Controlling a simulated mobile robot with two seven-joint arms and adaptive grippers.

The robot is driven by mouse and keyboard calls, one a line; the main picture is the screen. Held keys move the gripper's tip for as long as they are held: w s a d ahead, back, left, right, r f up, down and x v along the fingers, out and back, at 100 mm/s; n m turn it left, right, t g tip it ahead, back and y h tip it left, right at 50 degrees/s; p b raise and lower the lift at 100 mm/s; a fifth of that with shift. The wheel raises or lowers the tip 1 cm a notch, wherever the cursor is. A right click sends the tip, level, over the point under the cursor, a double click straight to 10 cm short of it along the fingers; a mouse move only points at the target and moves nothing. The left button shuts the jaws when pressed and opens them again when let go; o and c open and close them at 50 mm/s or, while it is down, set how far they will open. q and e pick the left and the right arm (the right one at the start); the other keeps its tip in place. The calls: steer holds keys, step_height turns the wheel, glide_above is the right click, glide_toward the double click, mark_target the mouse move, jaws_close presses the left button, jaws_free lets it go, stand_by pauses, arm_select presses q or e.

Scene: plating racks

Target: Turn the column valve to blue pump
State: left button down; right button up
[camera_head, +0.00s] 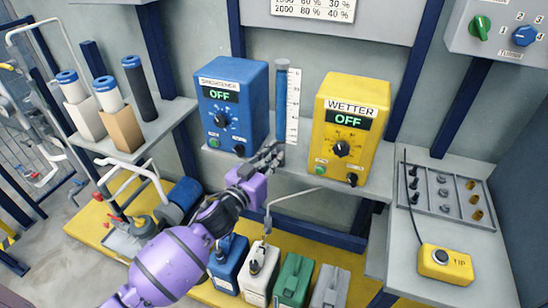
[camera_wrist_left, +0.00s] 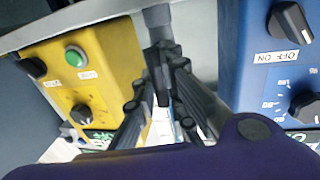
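The column (camera_head: 281,100) is a blue tube with a white scale between the two pumps. The column valve (camera_head: 277,155) sits at its foot, mostly hidden by my left gripper (camera_head: 268,158). In the left wrist view, the black fingers of my left gripper (camera_wrist_left: 168,72) converge closely around the dark valve handle and appear shut on it. The handle's pointing direction is unclear. The blue pump (camera_head: 231,100), labelled BRIGHTENER, stands left of the column and reads OFF. The yellow pump (camera_head: 349,130), labelled WETTER, stands right and reads OFF. My right gripper does not show.
Below the shelf (camera_head: 315,182) stand several jugs, including a blue one (camera_head: 228,262) and a green one (camera_head: 293,280), near a bent pipe (camera_head: 290,195). A yellow button box (camera_head: 446,263) is on the right bench. Filter cylinders (camera_head: 108,95) stand at left.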

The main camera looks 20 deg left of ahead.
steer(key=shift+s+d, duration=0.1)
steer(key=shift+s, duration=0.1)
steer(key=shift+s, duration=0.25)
